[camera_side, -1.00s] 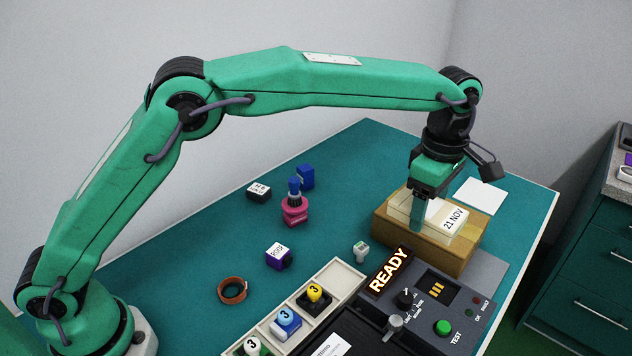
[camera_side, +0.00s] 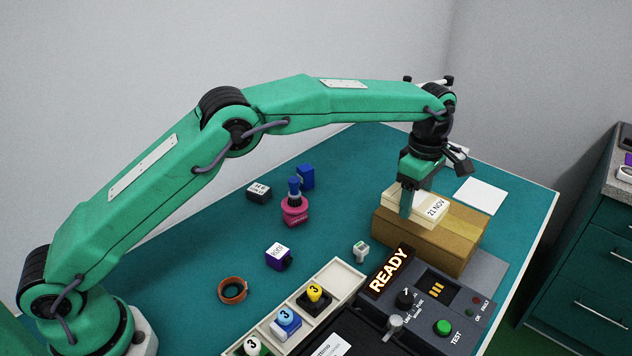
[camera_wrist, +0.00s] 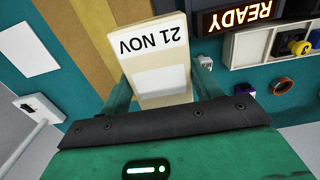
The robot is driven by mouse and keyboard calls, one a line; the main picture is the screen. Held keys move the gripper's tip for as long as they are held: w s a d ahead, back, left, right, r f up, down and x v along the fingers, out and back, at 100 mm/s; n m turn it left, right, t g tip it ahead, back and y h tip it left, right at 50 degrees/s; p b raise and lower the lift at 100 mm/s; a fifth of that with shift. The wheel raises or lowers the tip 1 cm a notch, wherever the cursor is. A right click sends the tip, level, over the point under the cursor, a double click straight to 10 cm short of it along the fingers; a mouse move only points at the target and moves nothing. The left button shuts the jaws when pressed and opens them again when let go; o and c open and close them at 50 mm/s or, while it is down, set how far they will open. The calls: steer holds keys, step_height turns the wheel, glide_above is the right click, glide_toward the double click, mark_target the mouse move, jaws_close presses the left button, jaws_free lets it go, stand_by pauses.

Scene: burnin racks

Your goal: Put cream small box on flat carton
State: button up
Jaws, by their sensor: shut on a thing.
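The cream small box (camera_side: 432,208), labelled "21 NOV", is between the fingers of my gripper (camera_side: 408,203), which is shut on it. It also shows in the wrist view (camera_wrist: 155,62), with a finger on either side. The flat carton (camera_side: 463,231) is a brown box on the table. The cream box is over the rear left part of the carton's top; I cannot tell whether they touch. In the wrist view the carton (camera_wrist: 88,35) shows beside the cream box. The near finger hides part of the cream box.
A test unit with a READY sign (camera_side: 391,271) stands close in front of the carton. A white sheet (camera_side: 481,195) lies behind it. A pink stamp-like object (camera_side: 295,211), a purple cube (camera_side: 278,256) and a copper ring (camera_side: 232,290) lie to the left.

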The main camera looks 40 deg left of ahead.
mark_target(408, 222)
steer(key=shift+w+a+f, duration=0.55)
steer(key=shift+w, duration=0.2)
steer(key=shift+f, duration=2)
steer(key=shift+f, duration=0.15)
steer(key=o, duration=1)
steer(key=shift+o, duration=0.2)
step_height(408, 222, up, 12)
steer(key=shift+r, duration=0.15)
